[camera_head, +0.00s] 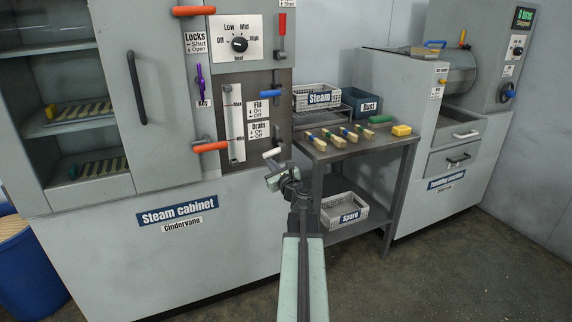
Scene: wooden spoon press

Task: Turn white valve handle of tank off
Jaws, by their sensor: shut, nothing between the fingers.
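The white valve handle (272,153) is at the lower right of the steam cabinet's dark panel, just below the Drain label (258,132). It points out to the right and slightly up. My gripper (274,178) is shut and empty, in front of the cabinet just below the white handle in the picture. I cannot tell whether it touches the handle. My gripper's far side and part of the valve's base are hidden. The small arrows on the label are too small to read surely.
A blue handle (270,93) by the Fill label is above the white one. A gauge (232,122) and an orange handle (210,147) are to the left. A metal table (368,148) with several spoon-like tools, a Steam basket (316,97) and a Dust bin (362,103) stands close on the right.

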